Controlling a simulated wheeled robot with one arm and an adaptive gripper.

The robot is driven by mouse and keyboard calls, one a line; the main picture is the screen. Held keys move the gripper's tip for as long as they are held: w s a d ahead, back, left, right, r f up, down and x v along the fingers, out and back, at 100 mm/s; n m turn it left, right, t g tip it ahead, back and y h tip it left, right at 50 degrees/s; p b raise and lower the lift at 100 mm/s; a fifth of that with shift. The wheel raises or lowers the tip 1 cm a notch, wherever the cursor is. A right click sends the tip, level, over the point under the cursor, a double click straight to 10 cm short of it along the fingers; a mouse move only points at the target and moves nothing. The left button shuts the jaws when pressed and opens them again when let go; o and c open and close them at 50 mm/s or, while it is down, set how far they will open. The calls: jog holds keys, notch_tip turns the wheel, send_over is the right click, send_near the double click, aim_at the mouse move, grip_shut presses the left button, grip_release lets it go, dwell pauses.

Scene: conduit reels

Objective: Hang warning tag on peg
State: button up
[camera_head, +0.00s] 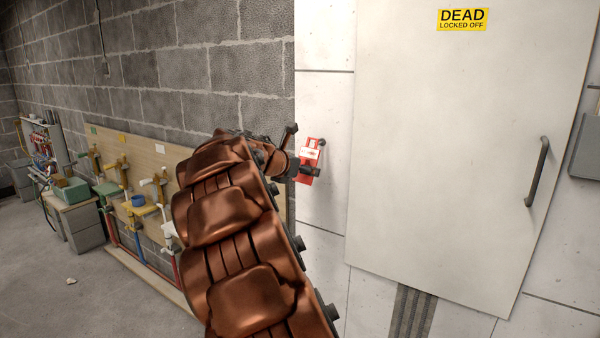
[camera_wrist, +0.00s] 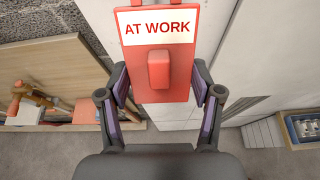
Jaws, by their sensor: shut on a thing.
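The warning tag (camera_head: 309,161) is a red plate with a white label. In the wrist view the tag (camera_wrist: 179,80) reads "AT WORK" and has a raised red block on its face. My gripper (camera_head: 305,172) is shut on the tag, with one finger at each side of it in the wrist view (camera_wrist: 160,92). A small dark peg (camera_head: 322,142) shows at the tag's upper right, against the white wall panel. I cannot tell whether the tag touches the peg.
A large white door (camera_head: 440,150) with a grey handle (camera_head: 537,171) and a yellow "DEAD LOCKED OFF" sign (camera_head: 463,19) is right of the tag. A wooden board (camera_head: 160,155) with coloured fittings stands along the block wall at left. A grey box (camera_head: 586,148) is at far right.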

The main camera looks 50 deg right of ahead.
jog(key=x, duration=0.4)
jog(key=shift+d+r, duration=0.2)
jog(key=shift+d, duration=0.05)
dwell(0.3)
jog(key=shift+f, duration=0.2)
dwell(0.5)
jog(key=o, duration=1.7)
jog(key=shift+c, duration=0.2)
jog(key=shift+a+r, duration=0.1)
jog(key=v, duration=1.1)
jog(key=shift+a, duration=0.35)
jog(key=shift+r, duration=0.1)
